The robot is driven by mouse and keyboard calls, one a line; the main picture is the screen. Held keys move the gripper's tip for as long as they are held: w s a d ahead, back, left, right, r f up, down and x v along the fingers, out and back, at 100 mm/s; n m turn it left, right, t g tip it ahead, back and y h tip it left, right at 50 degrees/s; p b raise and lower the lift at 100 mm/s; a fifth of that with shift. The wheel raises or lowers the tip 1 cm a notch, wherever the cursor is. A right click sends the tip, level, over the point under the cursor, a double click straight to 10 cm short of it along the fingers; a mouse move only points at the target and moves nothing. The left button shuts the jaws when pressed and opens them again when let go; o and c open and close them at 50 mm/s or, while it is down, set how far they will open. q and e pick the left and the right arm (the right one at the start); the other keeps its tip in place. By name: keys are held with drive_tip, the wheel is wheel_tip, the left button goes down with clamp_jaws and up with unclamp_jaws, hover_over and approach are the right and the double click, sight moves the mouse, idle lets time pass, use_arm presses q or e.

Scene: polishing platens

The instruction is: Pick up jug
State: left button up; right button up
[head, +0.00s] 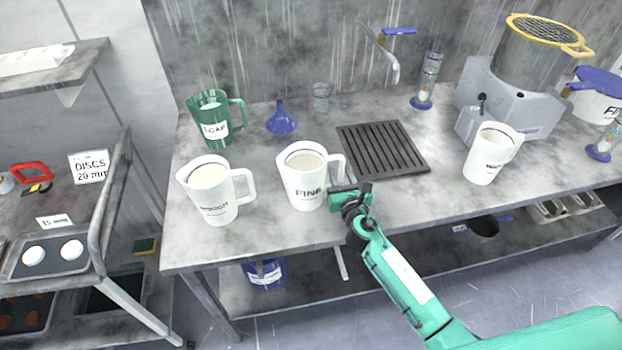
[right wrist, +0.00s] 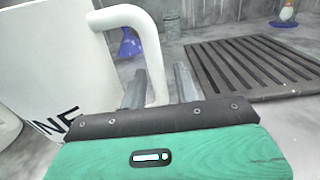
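A white jug marked "FINE" (head: 300,188) stands upright on the bench, its handle to the right. In the right wrist view the jug (right wrist: 45,70) fills the left side, and its handle (right wrist: 152,50) drops down between my fingers. My right gripper (head: 347,192) is at this handle. In the right wrist view my right gripper (right wrist: 160,88) is open, one finger on each side of the handle, with a small gap on the right. Another white jug (head: 208,192) stands to the left, and a third (head: 487,157) stands to the right. My left gripper is not in view.
A green jug (head: 214,128) and a blue funnel (head: 281,122) stand behind. A dark slotted drain (head: 382,150) lies right of the FINE jug, under a tap (head: 388,62). A grey machine (head: 510,95) stands at the back right. The bench between drain and right jug is clear.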

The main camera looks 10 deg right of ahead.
clamp_jaws()
idle(1.0)
drive_tip(key=shift+w+r, duration=0.1)
drive_tip(key=shift+r, duration=0.05)
